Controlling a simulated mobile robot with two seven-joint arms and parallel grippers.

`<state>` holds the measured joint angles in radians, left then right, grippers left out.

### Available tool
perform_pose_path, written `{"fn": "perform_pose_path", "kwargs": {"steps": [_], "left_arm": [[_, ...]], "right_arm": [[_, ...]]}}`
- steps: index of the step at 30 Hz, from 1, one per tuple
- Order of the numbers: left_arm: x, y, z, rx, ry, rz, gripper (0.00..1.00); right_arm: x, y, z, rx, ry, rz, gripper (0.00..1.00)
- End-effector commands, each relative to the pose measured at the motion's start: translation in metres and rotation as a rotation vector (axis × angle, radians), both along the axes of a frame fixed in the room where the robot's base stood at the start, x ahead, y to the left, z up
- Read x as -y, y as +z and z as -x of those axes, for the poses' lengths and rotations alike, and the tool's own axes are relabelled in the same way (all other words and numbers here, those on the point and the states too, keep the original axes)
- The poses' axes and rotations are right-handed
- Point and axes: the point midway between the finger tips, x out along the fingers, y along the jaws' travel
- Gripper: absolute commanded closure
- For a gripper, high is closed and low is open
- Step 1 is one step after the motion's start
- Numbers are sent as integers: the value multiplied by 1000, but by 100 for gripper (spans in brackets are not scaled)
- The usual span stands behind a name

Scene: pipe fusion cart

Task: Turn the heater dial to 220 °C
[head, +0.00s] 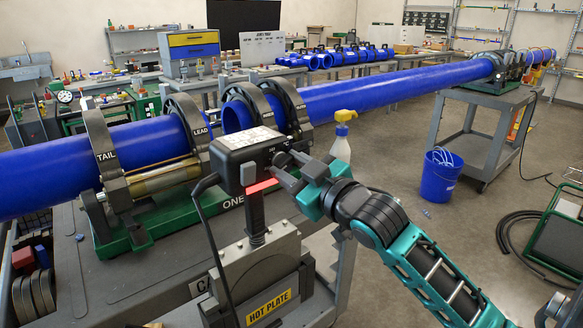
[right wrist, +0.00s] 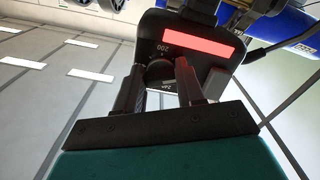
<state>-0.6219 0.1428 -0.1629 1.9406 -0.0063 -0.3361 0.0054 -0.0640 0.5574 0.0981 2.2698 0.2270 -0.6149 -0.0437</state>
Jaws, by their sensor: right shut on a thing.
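The heater (head: 240,150) is a dark control box on a post above the grey holder marked HOT PLATE (head: 268,303). A red lit strip shows on its face, also in the right wrist view (right wrist: 203,42). The round black heater dial (right wrist: 158,70) sits below the strip, between the fingers of my right gripper (head: 284,165). My right gripper is shut on the dial. An upside-down "200" shows beside the dial; a second mark is partly covered. The pointer's exact setting cannot be read. In the head view the fingers hide the dial. My left gripper is not in view.
Blue pipes (head: 390,92) lie in the black clamp rings (head: 186,125) of the green fusion machine behind the heater. A black cable hangs from the heater's left. A spray bottle (head: 340,148) stands behind my right gripper. A blue bucket (head: 440,177) stands on open floor at right.

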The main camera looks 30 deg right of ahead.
Motion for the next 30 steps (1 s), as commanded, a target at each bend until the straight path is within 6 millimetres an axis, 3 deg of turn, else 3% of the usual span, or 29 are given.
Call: {"fn": "perform_pose_path", "kwargs": {"steps": [21, 22, 30], "left_arm": [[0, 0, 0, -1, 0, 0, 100], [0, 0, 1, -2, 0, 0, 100], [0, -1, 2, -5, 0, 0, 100]], "right_arm": [[0, 0, 0, -4, 0, -74, 92], [0, 0, 0, -4, 0, -74, 60], [0, 0, 0, -5, 0, -74, 36]]}}
